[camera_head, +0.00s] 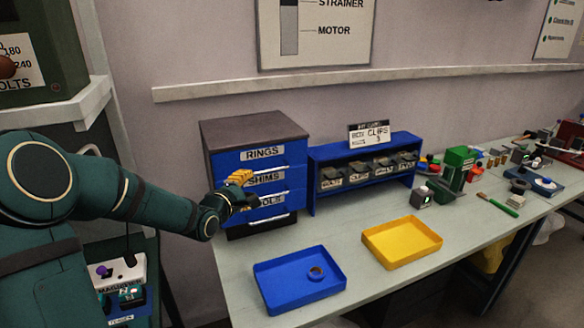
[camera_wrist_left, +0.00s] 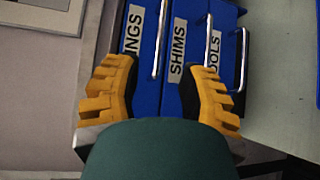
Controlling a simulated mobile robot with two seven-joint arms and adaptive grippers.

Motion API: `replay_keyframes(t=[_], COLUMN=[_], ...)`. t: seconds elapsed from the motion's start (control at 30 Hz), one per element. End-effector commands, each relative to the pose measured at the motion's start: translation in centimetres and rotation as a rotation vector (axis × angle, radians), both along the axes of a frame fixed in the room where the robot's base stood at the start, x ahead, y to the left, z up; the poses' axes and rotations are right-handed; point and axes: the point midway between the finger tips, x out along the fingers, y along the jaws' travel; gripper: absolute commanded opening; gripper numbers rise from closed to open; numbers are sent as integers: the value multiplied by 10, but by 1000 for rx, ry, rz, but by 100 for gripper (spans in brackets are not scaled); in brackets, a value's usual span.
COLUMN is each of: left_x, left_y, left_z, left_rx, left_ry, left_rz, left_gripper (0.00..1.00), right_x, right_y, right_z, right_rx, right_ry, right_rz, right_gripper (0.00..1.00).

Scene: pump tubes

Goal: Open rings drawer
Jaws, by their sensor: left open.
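The rings drawer (camera_head: 228,162) is the top blue drawer of a small cabinet with a dark top. It looks shut, with a white RINGS label and a thin pale bar handle. In the left wrist view the picture is turned, and the rings drawer's handle (camera_wrist_left: 160,38) stands ahead, between the lines of the two fingers. My left gripper (camera_head: 243,186) is in front of the cabinet, at about the SHIMS drawer's height. Its yellow fingers also show in the left wrist view (camera_wrist_left: 160,72), wide apart with nothing held. My right gripper is not in view.
Below are the SHIMS drawer (camera_wrist_left: 180,50) and the TOOLS drawer (camera_wrist_left: 212,52), partly hidden by my gripper in the head view. A blue tray (camera_head: 270,292) with a ring, a yellow tray (camera_head: 402,243) and a blue clip rack (camera_head: 365,153) stand on the bench.

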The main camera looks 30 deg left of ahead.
Motion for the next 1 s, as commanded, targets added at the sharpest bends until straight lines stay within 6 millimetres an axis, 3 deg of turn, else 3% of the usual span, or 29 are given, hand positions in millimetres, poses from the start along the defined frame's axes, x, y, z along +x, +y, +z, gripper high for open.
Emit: replay_keyframes(t=[0.17, 0.6, 0.8, 1.0], left_x=[22, 105, 127, 133], left_y=[0, 6, 8, 8], left_z=[-5, -16, -19, -20], left_rx=[-4, -2, 0, 1], left_ry=[0, 1, 1, 3], left_rz=[-4, -2, -1, -2], left_gripper=[41, 41, 41, 41], right_x=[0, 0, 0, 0], right_y=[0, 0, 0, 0], right_z=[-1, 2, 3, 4], right_rx=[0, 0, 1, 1], right_ry=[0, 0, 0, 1], right_rz=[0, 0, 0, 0], right_gripper=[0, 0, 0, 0])
